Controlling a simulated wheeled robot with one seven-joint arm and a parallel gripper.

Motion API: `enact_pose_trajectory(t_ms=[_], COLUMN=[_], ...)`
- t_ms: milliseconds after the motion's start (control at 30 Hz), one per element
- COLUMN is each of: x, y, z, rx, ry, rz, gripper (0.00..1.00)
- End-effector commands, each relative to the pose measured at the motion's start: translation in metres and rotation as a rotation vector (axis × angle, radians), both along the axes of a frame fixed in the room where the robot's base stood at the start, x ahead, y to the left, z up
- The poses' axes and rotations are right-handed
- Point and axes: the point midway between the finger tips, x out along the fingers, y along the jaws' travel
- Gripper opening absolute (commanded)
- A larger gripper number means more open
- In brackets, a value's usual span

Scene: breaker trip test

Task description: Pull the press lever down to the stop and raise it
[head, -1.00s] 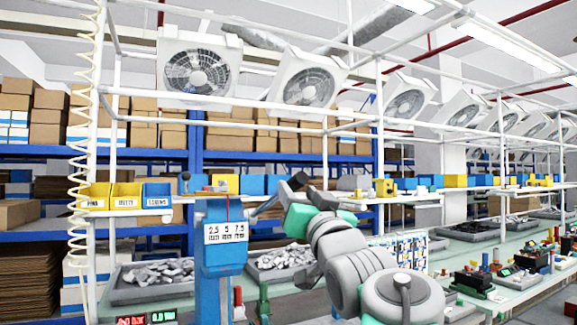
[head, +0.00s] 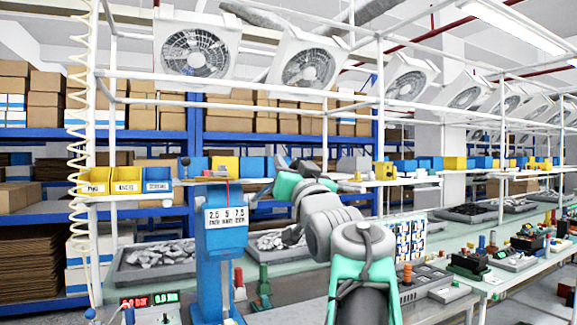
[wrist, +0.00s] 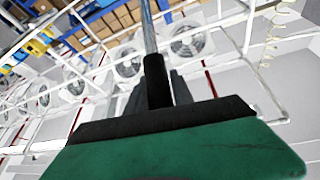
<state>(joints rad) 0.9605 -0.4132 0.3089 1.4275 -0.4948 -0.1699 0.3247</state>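The blue press (head: 220,250) stands upright on the bench at left centre in the head view, with a white label reading 2.5, 5, 7.5. Its lever (head: 263,192) slants up and right from the press head. In the wrist view, the lever's steel rod (wrist: 148,30) runs away from a black handle (wrist: 157,85). My gripper (head: 280,166) is at the lever's outer end; in the wrist view its dark fingers (wrist: 158,95) lie close on both sides of the handle and appear shut on it. The fingertips are partly hidden by the handle.
Grey trays of metal parts (head: 155,262) lie behind the press. A green clamp-like tool (head: 263,285) and a red digital display (head: 150,299) stand near its base. A shelf with yellow and blue bins (head: 127,185) runs behind. White frame posts (head: 380,120) stand around the bench.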

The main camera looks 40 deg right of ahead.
Motion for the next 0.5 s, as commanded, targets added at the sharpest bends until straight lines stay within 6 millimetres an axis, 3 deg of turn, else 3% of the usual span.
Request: enact_pose_trajectory(t_ms=[300, 500], x=[0.0000, -0.0001], y=[0.0001, 0.0002], z=[-0.0001, -0.0001], rx=[0.000, 0.000], ry=[0.000, 0.000], rz=[0.000, 0.000], gripper=[0.01, 0.00])
